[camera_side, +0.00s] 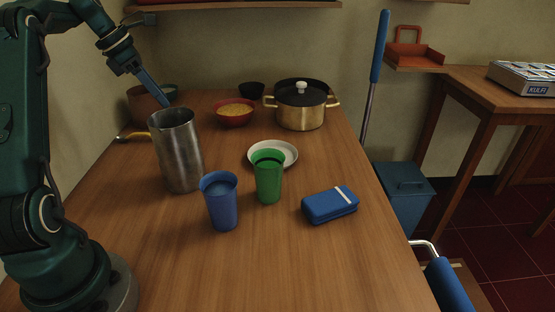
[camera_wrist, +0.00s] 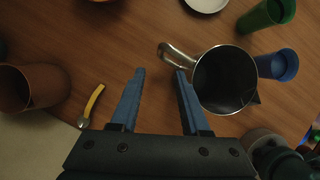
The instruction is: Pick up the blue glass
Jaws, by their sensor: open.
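The blue glass (camera_side: 221,207) stands upright at the front of the wooden table. It also shows at the right of the wrist view (camera_wrist: 282,65). My gripper (camera_side: 163,104) is above the back left of the table, behind the pitcher rim in the side view and well apart from the blue glass. In the wrist view its two blue fingers (camera_wrist: 160,73) are spread with nothing held between them. The metal pitcher (camera_side: 180,158) stands between my gripper and the blue glass. Its handle shows just ahead of the fingertips, near the right finger; contact cannot be told.
A green glass (camera_side: 268,182) stands close right of the blue glass. A white plate (camera_side: 288,149), blue case (camera_side: 330,205), red bowl (camera_side: 234,117), lidded pot (camera_side: 301,112) and brown pot (camera_wrist: 40,86) are also on the table. The table's front is clear.

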